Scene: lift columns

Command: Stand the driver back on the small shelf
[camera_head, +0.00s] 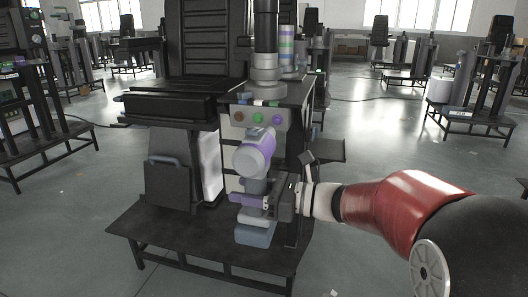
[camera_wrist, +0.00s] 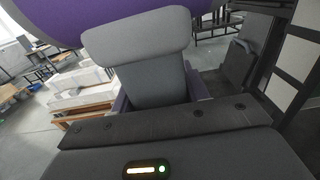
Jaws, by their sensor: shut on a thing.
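The driver (camera_head: 254,153) is a purple and grey drill-shaped tool with a blue-grey base block. It is upright in front of the cabinet in the head view. My gripper (camera_head: 252,201) comes in from the right and is shut around its grey handle. In the wrist view the grey handle (camera_wrist: 150,60) sits between the purple-grey fingers, with the purple body above; the base block is hidden there. A small dark shelf (camera_head: 329,150) juts from the cabinet's right side, behind my wrist. It looks empty, though my arm hides part of its surroundings.
The cabinet (camera_head: 262,117) has coloured buttons on its front and a column above. A low black platform (camera_head: 180,238) spreads beneath the driver; I cannot tell if they touch. A black seat-like unit (camera_head: 172,107) stands left. Open floor lies in front and right.

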